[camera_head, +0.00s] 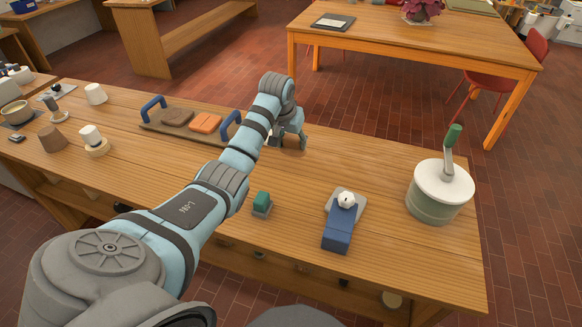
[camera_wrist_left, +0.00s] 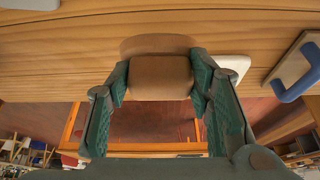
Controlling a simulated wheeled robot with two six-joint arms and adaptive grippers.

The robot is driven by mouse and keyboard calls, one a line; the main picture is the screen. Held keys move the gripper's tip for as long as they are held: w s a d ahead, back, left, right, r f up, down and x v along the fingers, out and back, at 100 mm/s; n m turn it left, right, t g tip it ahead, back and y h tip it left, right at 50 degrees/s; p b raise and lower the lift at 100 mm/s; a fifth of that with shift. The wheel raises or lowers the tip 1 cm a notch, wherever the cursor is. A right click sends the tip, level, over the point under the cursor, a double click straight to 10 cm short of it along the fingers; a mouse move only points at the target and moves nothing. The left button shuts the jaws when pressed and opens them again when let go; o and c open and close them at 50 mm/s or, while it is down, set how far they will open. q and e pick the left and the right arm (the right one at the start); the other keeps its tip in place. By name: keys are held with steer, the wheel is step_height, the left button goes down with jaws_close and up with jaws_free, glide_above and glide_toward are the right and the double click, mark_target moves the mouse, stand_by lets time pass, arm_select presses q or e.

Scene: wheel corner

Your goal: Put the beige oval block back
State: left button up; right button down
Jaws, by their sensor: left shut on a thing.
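My left gripper (camera_head: 290,140) reaches over the far edge of the workbench, to the right of a tray with blue handles (camera_head: 152,126). In the left wrist view my left gripper (camera_wrist_left: 158,85) is shut on the beige block (camera_wrist_left: 160,77), with a finger pressed on each side. A rounded beige face shows just beyond it, close to the wooden bench top; I cannot tell whether the block touches the bench. My right gripper is not in view.
The tray carries a brown slab (camera_head: 176,117) and an orange slab (camera_head: 206,123). A green block (camera_head: 262,201), a blue device (camera_head: 339,228) and a lidded pot with a crank (camera_head: 440,193) stand nearer and to the right. Cups (camera_head: 96,94) stand at left. Bench right of the gripper is clear.

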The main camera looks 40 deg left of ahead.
arm_select(q)
step_height(320, 180, down, 10)
steer(key=shift+r, duration=0.2)
steer(key=shift+f, duration=0.15)
steer(key=o, duration=1)
